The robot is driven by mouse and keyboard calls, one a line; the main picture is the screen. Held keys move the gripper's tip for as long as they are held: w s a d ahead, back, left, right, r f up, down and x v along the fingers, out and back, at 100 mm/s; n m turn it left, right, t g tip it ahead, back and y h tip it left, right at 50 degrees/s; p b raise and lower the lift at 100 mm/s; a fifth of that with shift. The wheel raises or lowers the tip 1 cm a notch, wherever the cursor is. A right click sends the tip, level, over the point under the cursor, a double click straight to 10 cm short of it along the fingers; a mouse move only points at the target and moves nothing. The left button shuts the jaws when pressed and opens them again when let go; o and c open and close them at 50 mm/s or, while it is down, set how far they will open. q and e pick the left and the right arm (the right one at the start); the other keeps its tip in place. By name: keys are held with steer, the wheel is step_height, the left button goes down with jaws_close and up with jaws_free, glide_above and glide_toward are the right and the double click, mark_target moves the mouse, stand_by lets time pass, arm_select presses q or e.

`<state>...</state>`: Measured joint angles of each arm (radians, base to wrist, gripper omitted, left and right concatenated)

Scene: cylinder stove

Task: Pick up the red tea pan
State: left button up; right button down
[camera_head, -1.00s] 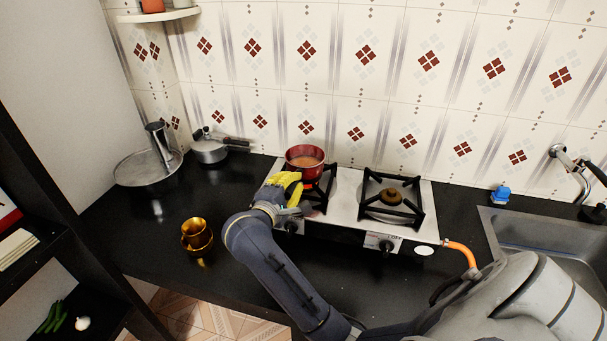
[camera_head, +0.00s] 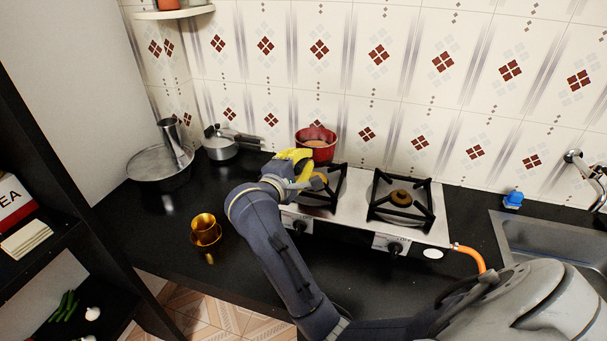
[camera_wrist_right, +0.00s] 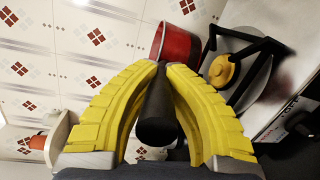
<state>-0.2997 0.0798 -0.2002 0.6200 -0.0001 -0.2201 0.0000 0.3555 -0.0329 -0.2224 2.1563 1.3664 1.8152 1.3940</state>
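The red tea pan (camera_head: 316,146) is up above the left burner of the stove in the head view, with brown liquid inside and tilted a little. My right gripper (camera_head: 300,164), with yellow fingers, is at its near side. In the right wrist view the yellow fingers (camera_wrist_right: 158,95) are closed around the pan's black handle (camera_wrist_right: 157,118), and the red pan body (camera_wrist_right: 174,45) shows just beyond the fingertips. The pan looks clear of the burner (camera_wrist_right: 222,70). My left gripper is not in view.
The two-burner stove (camera_head: 368,215) stands on the black counter. A gold cup (camera_head: 205,230) stands at left, with a metal pot (camera_head: 230,147) and strainer pan (camera_head: 160,165) behind. A sink (camera_head: 550,240) is at right. The tiled wall is close behind the pan.

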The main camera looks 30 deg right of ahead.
step_height(320, 180, up, 13)
stand_by(0.4)
steer(key=c, duration=2.1)
jaws_free()
jaws_close()
steer(key=shift+d, duration=0.1)
